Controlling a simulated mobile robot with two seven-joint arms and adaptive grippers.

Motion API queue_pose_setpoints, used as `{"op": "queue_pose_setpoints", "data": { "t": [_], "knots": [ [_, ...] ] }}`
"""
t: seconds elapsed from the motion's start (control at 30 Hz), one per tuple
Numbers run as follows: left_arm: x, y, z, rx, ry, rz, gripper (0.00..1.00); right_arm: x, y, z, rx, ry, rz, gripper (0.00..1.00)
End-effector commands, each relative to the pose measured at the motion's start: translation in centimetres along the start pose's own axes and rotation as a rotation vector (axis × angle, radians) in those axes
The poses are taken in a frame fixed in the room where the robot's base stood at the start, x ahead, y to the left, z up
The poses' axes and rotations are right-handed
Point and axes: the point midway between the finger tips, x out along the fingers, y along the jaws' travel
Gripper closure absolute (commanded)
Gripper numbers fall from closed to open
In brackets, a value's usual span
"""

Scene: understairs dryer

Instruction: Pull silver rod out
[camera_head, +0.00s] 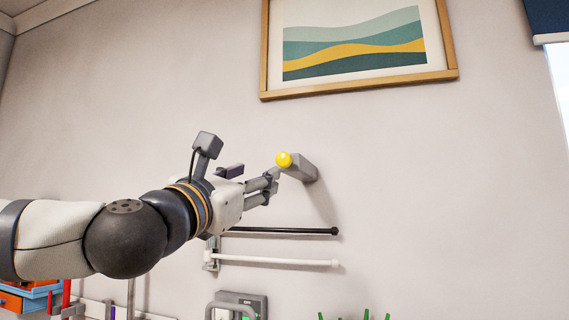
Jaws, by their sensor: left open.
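A yellow ball (284,160) shows just beyond my left gripper's fingertips. A short grey piece (302,168) adjoins it on the right and casts a shadow on the wall; I cannot tell if this is the silver rod. A black rod (285,231) and a white rod (280,262) run level along the wall below, from a bracket (210,256) at their left. My left gripper (274,180) is open, close below and left of the ball; contact cannot be told. The arm and gripper may hide part of a rod. My right gripper is not in view.
A framed wavy picture (352,90) hangs above. A grey device with a handle (238,304) and green tips (350,315) stand at the bottom. Orange and blue boxes (25,298) sit at the lower left. The wall at right is bare.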

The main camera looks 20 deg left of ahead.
Motion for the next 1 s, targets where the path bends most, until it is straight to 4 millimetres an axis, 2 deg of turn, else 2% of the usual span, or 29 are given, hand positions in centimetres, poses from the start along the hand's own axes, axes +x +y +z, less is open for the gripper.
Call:
{"op": "queue_pose_setpoints", "data": {
  "t": [0.07, 0.17, 0.4, 0.6, 0.73, 0.97, 1.0],
  "knots": [
    [0.1, 0.2, 0.4, -0.009, -0.007, 0.004, 0.55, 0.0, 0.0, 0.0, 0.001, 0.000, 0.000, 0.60],
    [1.2, 0.2, 0.4, -0.009, -0.006, 0.004, 0.55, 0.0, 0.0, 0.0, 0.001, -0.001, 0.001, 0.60],
    [7.4, 0.1, 0.3, -0.006, -0.006, 0.005, 0.55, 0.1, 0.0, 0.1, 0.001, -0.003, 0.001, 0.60],
    [11.0, 0.2, 0.5, -0.007, -0.007, 0.005, 0.55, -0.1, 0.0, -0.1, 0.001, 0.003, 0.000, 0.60],
    [11.9, 0.2, 0.5, -0.007, -0.007, 0.004, 0.55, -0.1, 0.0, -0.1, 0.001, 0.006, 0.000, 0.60],
    [12.1, 0.2, 0.4, -0.008, -0.006, 0.004, 0.55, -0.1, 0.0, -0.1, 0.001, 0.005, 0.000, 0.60],
    [12.1, 0.2, 0.4, -0.008, -0.006, 0.004, 0.57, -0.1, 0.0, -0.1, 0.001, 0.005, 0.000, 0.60]
  ]
}}
